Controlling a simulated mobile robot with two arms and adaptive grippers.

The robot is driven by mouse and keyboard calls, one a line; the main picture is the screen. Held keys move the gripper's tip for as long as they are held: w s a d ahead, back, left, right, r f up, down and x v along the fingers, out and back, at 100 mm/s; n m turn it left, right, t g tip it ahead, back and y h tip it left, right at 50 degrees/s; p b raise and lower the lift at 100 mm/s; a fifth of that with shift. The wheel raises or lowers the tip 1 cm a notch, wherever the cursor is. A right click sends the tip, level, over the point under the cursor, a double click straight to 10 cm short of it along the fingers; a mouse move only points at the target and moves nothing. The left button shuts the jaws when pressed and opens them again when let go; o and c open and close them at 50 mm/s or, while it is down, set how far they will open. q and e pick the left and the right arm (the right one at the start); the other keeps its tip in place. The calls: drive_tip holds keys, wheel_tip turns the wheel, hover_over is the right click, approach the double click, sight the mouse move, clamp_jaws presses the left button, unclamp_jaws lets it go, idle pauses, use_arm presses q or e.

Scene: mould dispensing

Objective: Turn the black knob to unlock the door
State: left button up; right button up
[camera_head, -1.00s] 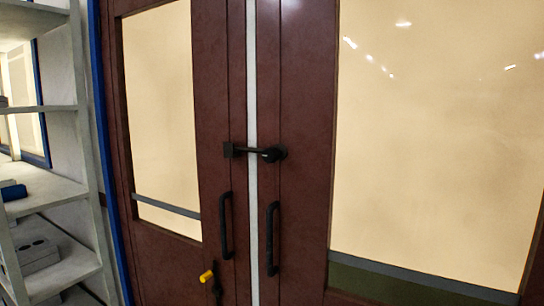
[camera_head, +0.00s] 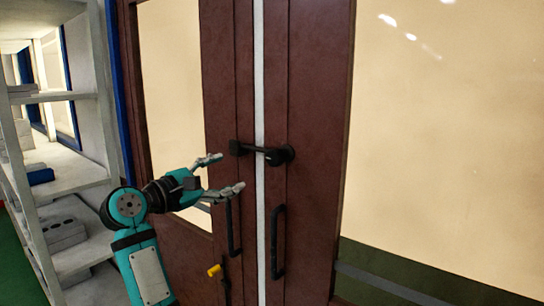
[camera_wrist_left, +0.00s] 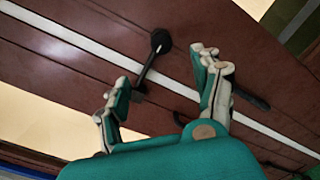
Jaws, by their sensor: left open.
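The black knob (camera_head: 279,155) is the round end of a black latch on the right door leaf. Its bar (camera_head: 257,149) runs level across the pale gap to a black catch on the left leaf. My left gripper (camera_head: 231,172) is open and empty, in front of the left leaf, to the left of the knob and apart from it. In the left wrist view the knob (camera_wrist_left: 160,40) and its bar show beyond and between the open fingers (camera_wrist_left: 163,66). My right gripper is not in view.
The dark red double door (camera_head: 315,100) has glass panels and two black pull handles (camera_head: 278,243) below the latch. A yellow piece (camera_head: 215,270) sits low on the left leaf. Grey shelves (camera_head: 70,179) with boxes stand at the left.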

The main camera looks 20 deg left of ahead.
sight(271, 159)
use_arm(q)
drive_tip(key=p+x, duration=0.4)
drive_tip(key=x, duration=1.2)
drive_tip(key=shift+w, duration=0.15)
drive_tip(key=shift+w+d+f, duration=0.1)
drive_tip(key=shift+w+d, duration=0.1)
drive_tip(key=shift+w, duration=0.2)
clamp_jaws()
